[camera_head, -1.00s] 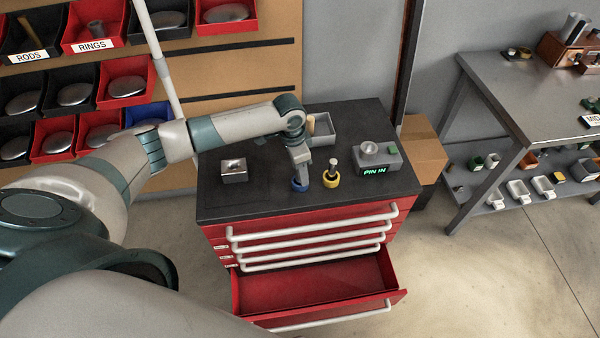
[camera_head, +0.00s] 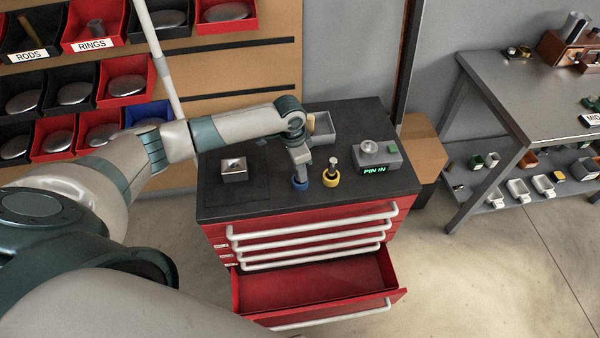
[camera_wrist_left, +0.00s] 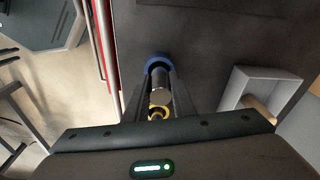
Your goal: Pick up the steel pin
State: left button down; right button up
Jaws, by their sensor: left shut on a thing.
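My left gripper (camera_head: 302,172) points down over the blue ring-shaped holder (camera_head: 300,184) on the black cabinet top. In the left wrist view its fingers (camera_wrist_left: 160,84) are shut on a steel pin (camera_wrist_left: 160,96), a short bright cylinder. The blue holder (camera_wrist_left: 158,61) shows at the fingertips. Whether the pin's lower end is still inside it is hidden. Another steel pin (camera_head: 332,161) stands upright in the yellow ring-shaped holder (camera_head: 331,179), just right of the gripper. My right gripper is not in view.
A box with a green "PIN IN" display (camera_head: 375,170) stands to the right. A grey tray (camera_head: 325,130) is behind the gripper, and a small metal block (camera_head: 234,170) is to the left. A red drawer (camera_head: 318,285) is open below the cabinet's front edge.

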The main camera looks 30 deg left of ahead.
pick_arm(q)
jog(key=shift+w+r, duration=0.1)
jog(key=shift+r, duration=0.05)
jog(key=shift+r+b, duration=0.3)
jog(key=shift+r, duration=0.2)
jog(key=r, duration=0.1)
jog(key=d+r+b, duration=0.1)
jog(key=r, duration=0.1)
jog(key=shift+w+r, duration=0.1)
jog(key=w+d+r+b, duration=0.2)
jog(key=d+r, duration=0.4)
jog(key=d, duration=0.4)
jog(key=shift+d+r+b, duration=0.2)
jog(key=shift+r+b, duration=0.1)
jog(key=shift+b, duration=0.25)
